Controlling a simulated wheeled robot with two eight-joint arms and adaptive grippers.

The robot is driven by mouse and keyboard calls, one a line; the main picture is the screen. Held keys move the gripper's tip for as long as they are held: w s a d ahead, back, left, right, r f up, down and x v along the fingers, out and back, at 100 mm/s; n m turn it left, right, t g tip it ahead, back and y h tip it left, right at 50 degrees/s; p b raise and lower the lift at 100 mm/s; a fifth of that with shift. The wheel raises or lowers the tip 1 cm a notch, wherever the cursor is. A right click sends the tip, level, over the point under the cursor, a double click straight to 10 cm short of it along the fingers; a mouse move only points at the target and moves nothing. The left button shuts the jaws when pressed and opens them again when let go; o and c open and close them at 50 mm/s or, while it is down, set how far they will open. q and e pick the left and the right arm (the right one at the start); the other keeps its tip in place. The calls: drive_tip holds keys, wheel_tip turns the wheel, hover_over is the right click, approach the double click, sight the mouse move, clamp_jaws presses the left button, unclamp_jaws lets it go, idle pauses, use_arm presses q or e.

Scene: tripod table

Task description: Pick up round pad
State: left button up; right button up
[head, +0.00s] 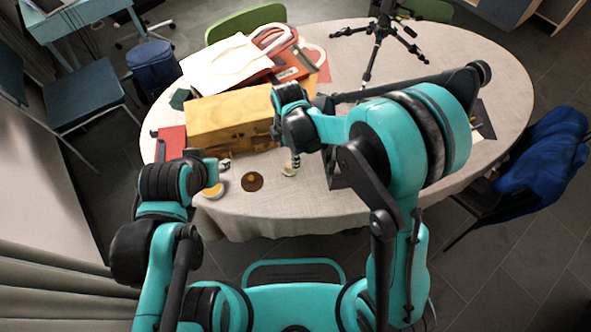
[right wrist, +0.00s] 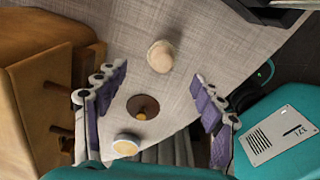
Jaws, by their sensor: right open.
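Three small round items lie on the cloth-covered table (head: 440,150). A pale beige round pad (head: 289,169) lies near the front edge, and it also shows in the right wrist view (right wrist: 160,56). A dark brown disc (head: 252,182) with a yellowish spot is beside it, also in the right wrist view (right wrist: 142,107). A yellow disc with a white rim (head: 212,190) is farther left. My right gripper (right wrist: 162,88) is open, its fingers spread above the beige pad and brown disc, with nothing between them. My left gripper (head: 222,166) is near the yellow disc, its fingers mostly hidden.
A wooden box (head: 228,117) stands just behind the discs, close to my right gripper in the wrist view (right wrist: 35,105). Papers and a red folder lie behind it. A black tripod (head: 378,40) stands at the back.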

sight(290, 164)
wheel_tip(290, 164, down, 3)
drive_tip(key=shift+b, duration=0.55)
drive_tip(key=f+b, duration=0.2)
drive_tip(key=f, duration=0.1)
drive_tip(key=shift+s+d+f, duration=0.1)
drive_tip(key=shift+s+f, duration=0.1)
drive_tip(key=shift+f, duration=0.6)
drive_tip(key=shift+r, duration=0.1)
drive_tip(key=shift+c, duration=0.7)
drive_tip(key=c, duration=1.1)
